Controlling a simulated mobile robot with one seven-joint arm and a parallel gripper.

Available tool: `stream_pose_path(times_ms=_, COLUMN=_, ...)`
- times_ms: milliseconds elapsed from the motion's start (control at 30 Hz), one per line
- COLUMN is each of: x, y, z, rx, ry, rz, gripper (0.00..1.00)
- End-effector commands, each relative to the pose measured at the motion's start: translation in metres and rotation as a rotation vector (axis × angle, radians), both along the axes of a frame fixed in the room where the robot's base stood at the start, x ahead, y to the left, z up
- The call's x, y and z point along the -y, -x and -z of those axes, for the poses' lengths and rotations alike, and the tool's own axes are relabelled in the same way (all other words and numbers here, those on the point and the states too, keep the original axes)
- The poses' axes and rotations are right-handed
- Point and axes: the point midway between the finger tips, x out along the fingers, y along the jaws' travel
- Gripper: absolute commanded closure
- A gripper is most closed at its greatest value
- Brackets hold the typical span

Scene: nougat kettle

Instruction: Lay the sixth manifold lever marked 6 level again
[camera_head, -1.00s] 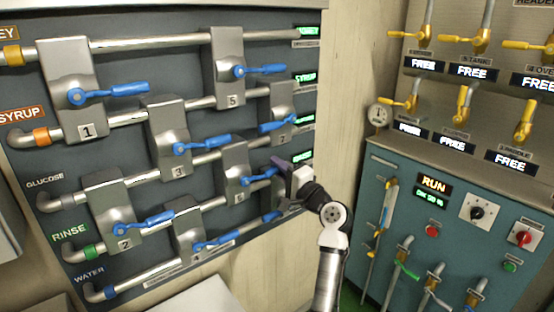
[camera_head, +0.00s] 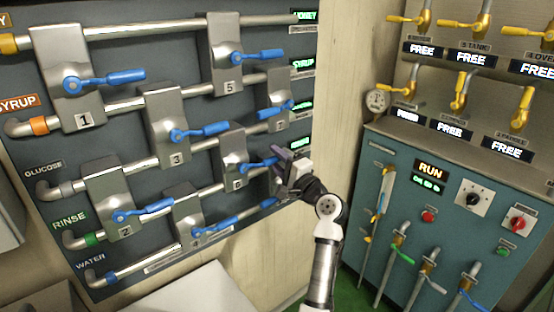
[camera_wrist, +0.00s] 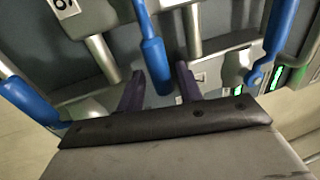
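The sixth valve (camera_head: 233,148) sits low on the right half of the manifold panel. Its blue lever (camera_head: 260,163) points right and slightly up in the head view, near the line of its pipe. My gripper (camera_head: 280,160) is at the lever's free end, covering its tip there. In the wrist view the number plate (camera_wrist: 64,6) is at top left, and the blue lever (camera_wrist: 152,50) reaches down between the two dark fingers of my gripper (camera_wrist: 158,90). The fingers are apart, with a gap showing on both sides of the lever.
Other blue levers flank mine, including valve 7's lever (camera_head: 275,123) just above and a lower one behind my gripper. A white box top (camera_head: 195,292) stands below the panel. A teal cabinet (camera_head: 400,205) with knobs and handles is at right.

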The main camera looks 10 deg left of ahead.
Motion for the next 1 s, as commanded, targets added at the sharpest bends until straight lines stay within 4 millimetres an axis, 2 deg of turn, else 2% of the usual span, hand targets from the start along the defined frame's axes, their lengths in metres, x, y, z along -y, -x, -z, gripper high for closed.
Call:
stream_pose_path(times_ms=367, x=0.005, y=0.003, z=0.001, rx=0.003, ry=0.0, rz=0.001, gripper=0.62)
stream_pose_path(times_ms=533, x=0.026, y=0.019, z=0.009, rx=0.004, ry=0.0, rz=0.005, gripper=0.62)
stream_pose_path(times_ms=800, x=0.074, y=0.057, z=0.021, rx=0.003, ry=0.0, rz=0.006, gripper=0.62)
stream_pose_path(times_ms=1000, x=0.098, y=0.076, z=0.025, rx=0.003, ry=0.0, rz=0.004, gripper=0.62)
